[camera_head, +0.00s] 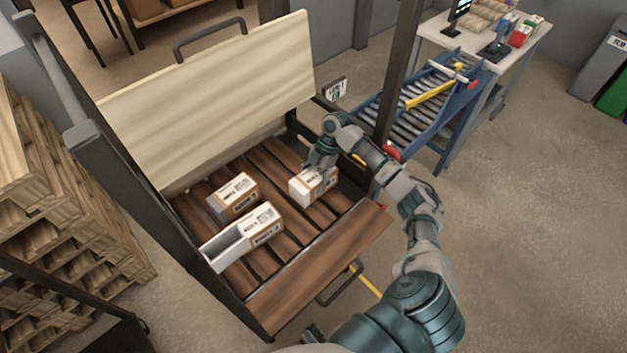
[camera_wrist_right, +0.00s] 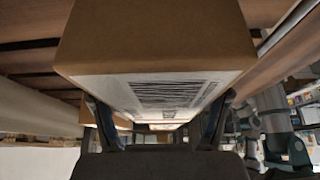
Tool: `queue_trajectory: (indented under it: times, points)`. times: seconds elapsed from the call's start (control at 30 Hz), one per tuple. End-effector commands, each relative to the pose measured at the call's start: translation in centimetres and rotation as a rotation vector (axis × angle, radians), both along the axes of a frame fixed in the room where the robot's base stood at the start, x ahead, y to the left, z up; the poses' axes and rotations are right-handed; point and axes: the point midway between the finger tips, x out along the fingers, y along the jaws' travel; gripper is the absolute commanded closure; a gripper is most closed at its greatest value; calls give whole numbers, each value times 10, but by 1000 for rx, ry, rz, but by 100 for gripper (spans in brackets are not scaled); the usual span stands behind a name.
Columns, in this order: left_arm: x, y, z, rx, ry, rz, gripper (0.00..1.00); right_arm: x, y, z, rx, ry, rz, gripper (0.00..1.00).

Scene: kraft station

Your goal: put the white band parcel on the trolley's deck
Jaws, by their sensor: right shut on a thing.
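The held parcel (camera_head: 303,190), brown card with a white band and printed label, is at the right part of the trolley's brown slatted deck (camera_head: 285,248). My right gripper (camera_head: 318,170) is shut on it from above. In the right wrist view the parcel (camera_wrist_right: 155,40) fills the upper middle, between the two dark fingers of my right gripper (camera_wrist_right: 158,125). I cannot tell whether its underside touches the deck. Two more parcels with white faces and labels, a rear one (camera_head: 233,196) and a front one (camera_head: 243,238), sit on the deck to the left.
A pale wood panel (camera_head: 215,100) stands along the deck's far side, and a brown flap (camera_head: 315,272) runs along the near side. Dark posts rise at the trolley's corners. Stacked pallets (camera_head: 60,200) stand left; a blue roller conveyor (camera_head: 425,100) stands behind right. Bare deck lies between the parcels.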

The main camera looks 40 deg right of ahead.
Motion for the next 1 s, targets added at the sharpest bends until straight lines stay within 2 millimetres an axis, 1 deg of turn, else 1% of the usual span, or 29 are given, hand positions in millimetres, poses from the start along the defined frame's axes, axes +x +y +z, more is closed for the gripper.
queue_trajectory:
  times: [0.17, 0.53, 0.77, 0.8, 0.9, 1.0]
  points:
    - [0, 0, 0, 0, 0, 0, 75, 0, 0, -1, 1, -1, 0, 76]
    - [0, 0, 2, 0, -1, 0, 75, 0, -2, -9, 3, -1, 0, 76]
    - [0, 0, 1, 0, -1, 0, 75, 0, -1, -10, 1, 0, 1, 76]
    - [0, 0, 1, 0, -1, 0, 75, 0, -1, -10, 1, 1, 1, 23]
    - [0, 0, 1, 0, -1, 0, 75, 0, -1, -10, 1, 1, 1, 0]
    - [0, 0, 1, 0, -1, 0, 75, 0, -1, -10, 1, 1, 1, 0]
